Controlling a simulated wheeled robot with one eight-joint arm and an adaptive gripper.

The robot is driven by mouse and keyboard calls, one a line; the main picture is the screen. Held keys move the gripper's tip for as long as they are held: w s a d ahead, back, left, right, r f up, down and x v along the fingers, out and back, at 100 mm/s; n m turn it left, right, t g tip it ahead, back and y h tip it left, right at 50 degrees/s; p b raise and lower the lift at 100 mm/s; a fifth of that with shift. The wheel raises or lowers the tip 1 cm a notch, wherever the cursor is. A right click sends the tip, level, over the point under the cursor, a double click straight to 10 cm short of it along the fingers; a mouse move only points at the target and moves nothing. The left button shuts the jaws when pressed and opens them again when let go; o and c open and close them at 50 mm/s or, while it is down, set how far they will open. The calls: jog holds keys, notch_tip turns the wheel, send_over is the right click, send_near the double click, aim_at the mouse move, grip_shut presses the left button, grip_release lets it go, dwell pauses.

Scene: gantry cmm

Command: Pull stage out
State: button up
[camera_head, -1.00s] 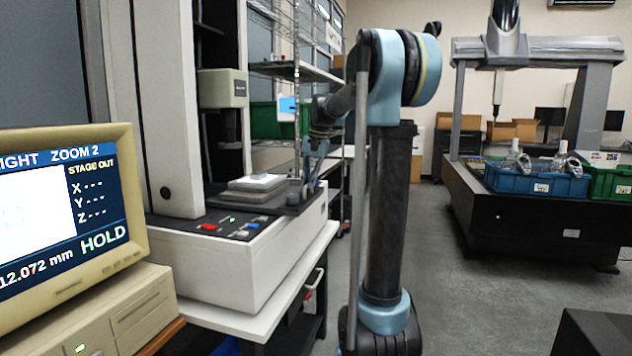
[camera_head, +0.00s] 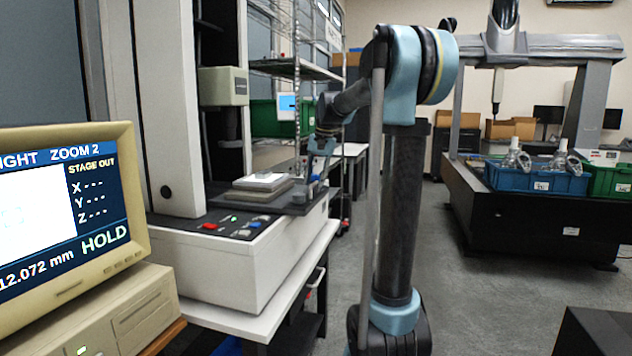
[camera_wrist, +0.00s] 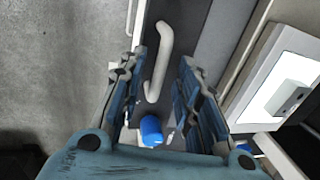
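The stage is a dark plate (camera_head: 298,208) on top of a white measuring machine (camera_head: 240,262), carrying a stepped grey block with a white top (camera_head: 262,181). My gripper (camera_head: 316,178) is small at the stage's right end in the head view; its fingertips are hard to make out there. In the wrist view my gripper (camera_wrist: 157,75) is open, its two blue-grey fingers well apart. A pale bent handle (camera_wrist: 158,65) lies between the fingers, with visible gaps on both sides. A blue knob (camera_wrist: 151,130) shows below it. The white-topped block (camera_wrist: 285,85) is at the right.
A monitor (camera_head: 70,215) at left reads "STAGE OUT" and "HOLD". The machine's tall column (camera_head: 165,110) stands behind the stage. A wire shelf (camera_head: 297,70) is behind my gripper. Blue (camera_head: 535,180) and green crates stand on the machine at right. Grey floor (camera_head: 480,310) is open.

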notch_tip(320, 180, up, 12)
jog(key=d, duration=0.2)
jog(key=shift+s+f, duration=0.15)
jog(key=shift+s, duration=0.25)
jog(key=shift+d, duration=0.1)
jog(key=s+d+f+n+h, duration=0.1)
jog(key=s+d+f+n, duration=0.1)
jog(key=s+f, duration=1.5)
jog(key=s+d+f+n+t+h, duration=0.1)
jog(key=s+d+f, duration=0.4)
jog(key=s+f, duration=1.3)
jog(key=shift+s+d+f+n, duration=0.15)
jog(key=shift+s+f+n, duration=0.2)
jog(key=shift+f+n, duration=0.55)
jog(key=shift+w+f, duration=0.25)
jog(key=shift+w, duration=0.2)
